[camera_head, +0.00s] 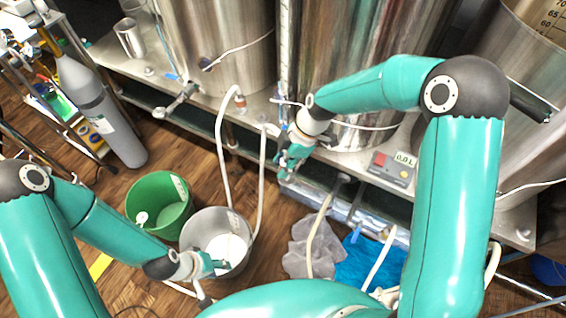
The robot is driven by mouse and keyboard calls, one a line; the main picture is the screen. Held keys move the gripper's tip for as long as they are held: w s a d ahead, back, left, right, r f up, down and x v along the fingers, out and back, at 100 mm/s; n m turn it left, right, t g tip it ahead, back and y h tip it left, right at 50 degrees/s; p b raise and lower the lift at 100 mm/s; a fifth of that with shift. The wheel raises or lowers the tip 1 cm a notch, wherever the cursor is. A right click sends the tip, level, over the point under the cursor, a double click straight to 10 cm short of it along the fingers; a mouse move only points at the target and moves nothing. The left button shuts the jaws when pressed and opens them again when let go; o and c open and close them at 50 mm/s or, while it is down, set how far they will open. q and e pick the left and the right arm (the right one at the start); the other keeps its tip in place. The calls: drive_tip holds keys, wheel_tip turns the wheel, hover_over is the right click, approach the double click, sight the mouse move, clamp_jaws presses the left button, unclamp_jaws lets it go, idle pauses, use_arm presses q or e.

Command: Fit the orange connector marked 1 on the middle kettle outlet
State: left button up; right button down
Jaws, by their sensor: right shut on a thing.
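The middle kettle (350,50) is the large steel vessel at the top centre. My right gripper (287,163) is low at its front left, in front of the metal stand. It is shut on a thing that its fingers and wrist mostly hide. I cannot make out an orange connector or a number 1 there. The middle kettle outlet is not clearly seen behind my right gripper. My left gripper (213,266) is over the grey bucket (190,231); its fingers are too small to tell whether they are open.
White hoses (221,140) run from the grey bucket up to the stand. A green bucket (150,190) and a gas cylinder (100,110) stand at left. Grey cloth (300,248) and blue cloth (362,262) lie on the floor. A 0.0 L meter (392,169) sits at right.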

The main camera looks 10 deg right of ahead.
drive_tip(key=shift+f+b, duration=1.25)
drive_tip(key=shift+b, duration=0.05)
idle(0.5)
drive_tip(key=c, duration=0.7)
unclamp_jaws()
drive_tip(key=shift+o, duration=0.2)
